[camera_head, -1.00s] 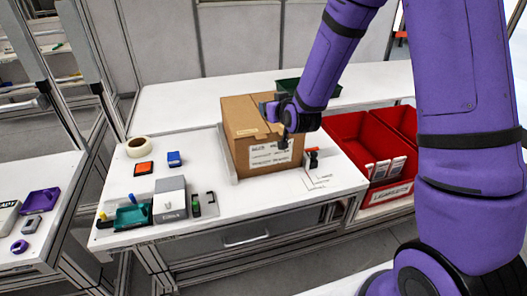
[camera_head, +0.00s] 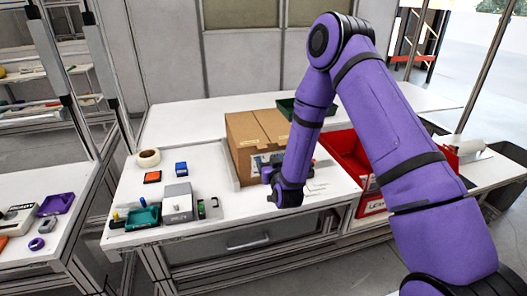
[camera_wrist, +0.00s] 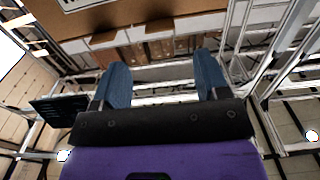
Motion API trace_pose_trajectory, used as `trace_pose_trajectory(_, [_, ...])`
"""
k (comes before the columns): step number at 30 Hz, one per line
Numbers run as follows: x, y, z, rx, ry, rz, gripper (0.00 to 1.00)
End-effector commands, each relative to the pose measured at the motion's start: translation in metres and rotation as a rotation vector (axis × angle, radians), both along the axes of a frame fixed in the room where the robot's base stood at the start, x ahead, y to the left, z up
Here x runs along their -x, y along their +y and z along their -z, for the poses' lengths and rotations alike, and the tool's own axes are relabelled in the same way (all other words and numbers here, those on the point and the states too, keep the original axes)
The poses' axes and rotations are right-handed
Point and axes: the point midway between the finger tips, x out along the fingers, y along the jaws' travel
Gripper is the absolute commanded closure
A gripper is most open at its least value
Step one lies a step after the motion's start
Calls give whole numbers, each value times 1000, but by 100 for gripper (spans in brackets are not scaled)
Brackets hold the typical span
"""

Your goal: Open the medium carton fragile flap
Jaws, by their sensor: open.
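The brown carton (camera_head: 245,128) stands on the white table, with its top flaps lying flat and a seam between them. A white label shows on its front face, partly hidden by my arm. My gripper (camera_head: 270,185) is in front of the carton, low near the table's front edge, apart from the top flaps. In the wrist view my gripper (camera_wrist: 160,65) has its two blue fingers wide apart with nothing between them. A brown surface with a white label, probably the carton (camera_wrist: 165,14), crosses the top of that view. Writing on the flaps is too small to read.
Red bins (camera_head: 347,157) stand right of the carton, partly behind my arm. A dark green tray (camera_head: 287,107) lies behind it. To the left are a tape roll (camera_head: 148,158), a blue block (camera_head: 181,168), an orange block (camera_head: 152,177) and a grey box (camera_head: 177,202).

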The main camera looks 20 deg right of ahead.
Motion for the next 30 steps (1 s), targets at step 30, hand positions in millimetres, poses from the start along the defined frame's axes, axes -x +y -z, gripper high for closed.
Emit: trace_pose_trajectory(30, [-76, 0, 0, 0, 1, 0, 64])
